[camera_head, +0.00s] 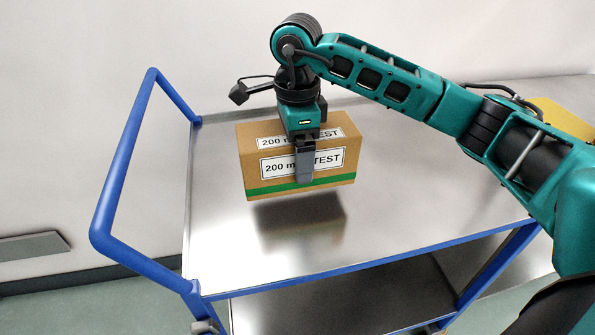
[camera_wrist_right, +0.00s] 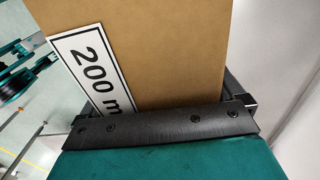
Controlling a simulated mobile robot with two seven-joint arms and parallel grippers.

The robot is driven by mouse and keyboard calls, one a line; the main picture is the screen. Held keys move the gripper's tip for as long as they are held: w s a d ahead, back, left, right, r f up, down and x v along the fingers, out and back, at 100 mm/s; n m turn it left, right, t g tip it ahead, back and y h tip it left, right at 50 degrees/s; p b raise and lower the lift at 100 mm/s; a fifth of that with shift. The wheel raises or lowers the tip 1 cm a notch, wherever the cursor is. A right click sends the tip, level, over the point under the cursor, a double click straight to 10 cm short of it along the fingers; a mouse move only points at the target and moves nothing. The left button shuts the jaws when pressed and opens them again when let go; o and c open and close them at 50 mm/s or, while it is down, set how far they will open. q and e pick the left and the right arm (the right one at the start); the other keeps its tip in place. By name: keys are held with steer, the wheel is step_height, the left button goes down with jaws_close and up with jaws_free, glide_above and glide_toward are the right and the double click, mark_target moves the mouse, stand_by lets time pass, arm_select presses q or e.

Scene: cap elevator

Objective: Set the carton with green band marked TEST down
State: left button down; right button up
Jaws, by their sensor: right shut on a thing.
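The brown carton (camera_head: 337,181) has a green band near its bottom and white labels reading "200 m… TEST". It is upright and held above the metal top of a blue-railed cart (camera_head: 420,205), with its shadow on the top below it. My right gripper (camera_head: 304,165) comes down over the carton from above, with one finger on its labelled front face; the other finger is hidden behind it. The right wrist view shows the carton (camera_wrist_right: 180,50) close up, with part of its label. My left gripper is not in view.
The cart's blue handle (camera_head: 122,168) rises at the left end. A lower shelf (camera_head: 350,305) shows below the top. A yellow object (camera_head: 565,118) is partly hidden behind my right arm. A pale wall stands behind. The top around the shadow is clear.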

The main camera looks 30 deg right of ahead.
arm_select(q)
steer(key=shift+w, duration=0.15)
arm_select(e)
steer(key=shift+f, duration=2.3)
arm_select(q)
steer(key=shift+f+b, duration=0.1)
steer(key=shift+b, duration=0.2)
arm_select(e)
steer(key=shift+f, duration=0.2)
steer(key=o, duration=1.2)
steer(key=shift+r, duration=0.15)
steer(key=shift+r, duration=0.4)
step_height(320, 180, up, 10)
steer(key=shift+r+p, duration=0.25)
steer(key=shift+p, duration=0.45)
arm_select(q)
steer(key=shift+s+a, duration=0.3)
arm_select(e)
steer(key=shift+r, duration=0.4)
